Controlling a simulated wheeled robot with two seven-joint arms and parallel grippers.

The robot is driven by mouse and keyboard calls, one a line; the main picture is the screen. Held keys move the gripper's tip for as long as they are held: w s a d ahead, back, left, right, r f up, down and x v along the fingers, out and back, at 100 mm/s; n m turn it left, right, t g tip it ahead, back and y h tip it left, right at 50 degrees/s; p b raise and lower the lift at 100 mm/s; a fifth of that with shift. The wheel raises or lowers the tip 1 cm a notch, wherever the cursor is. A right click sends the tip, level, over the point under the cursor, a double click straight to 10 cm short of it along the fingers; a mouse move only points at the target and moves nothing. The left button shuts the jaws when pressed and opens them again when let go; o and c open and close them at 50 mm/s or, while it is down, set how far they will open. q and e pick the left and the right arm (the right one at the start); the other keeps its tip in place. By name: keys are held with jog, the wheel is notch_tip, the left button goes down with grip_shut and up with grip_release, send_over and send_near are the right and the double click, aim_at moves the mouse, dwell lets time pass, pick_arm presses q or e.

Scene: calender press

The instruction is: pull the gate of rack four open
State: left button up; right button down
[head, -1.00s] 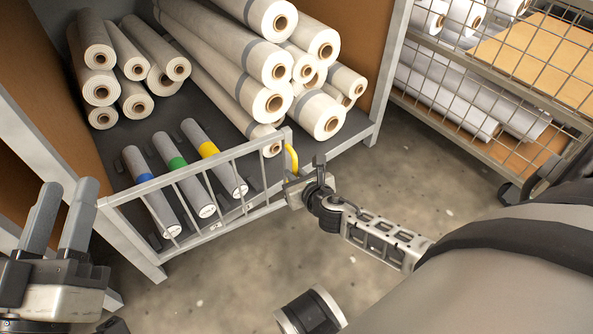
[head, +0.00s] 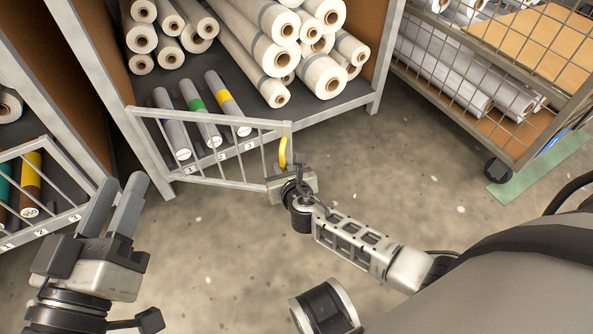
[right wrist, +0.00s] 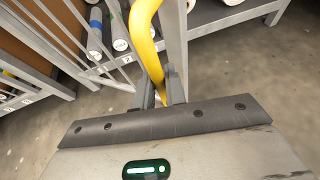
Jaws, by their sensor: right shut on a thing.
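The grey barred gate (head: 215,145) is attached at its left end to the post of the middle rack. Its free right end stands out from the shelf front, so it is partly open. No rack number is legible. A yellow handle (head: 283,152) is on the free end; it also shows in the right wrist view (right wrist: 147,40). My right gripper (head: 289,172) is shut on the handle, with its fingers around the lower part (right wrist: 160,97). My left gripper (head: 120,185) is open and empty, at the lower left, apart from the gate.
The rack shelf (head: 310,108) holds cream rolls (head: 255,35) and tubes with blue, green and yellow bands (head: 203,110). Another gated rack (head: 40,165) stands at the left, near my left gripper. A wire-mesh cart (head: 480,75) stands at the right. The floor (head: 225,240) before the gate is clear.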

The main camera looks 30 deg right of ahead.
jog(key=shift+a, duration=0.4)
jog(key=c, duration=1.5)
grip_release()
jog(key=shift+o, duration=0.2)
jog(key=shift+d, duration=0.15)
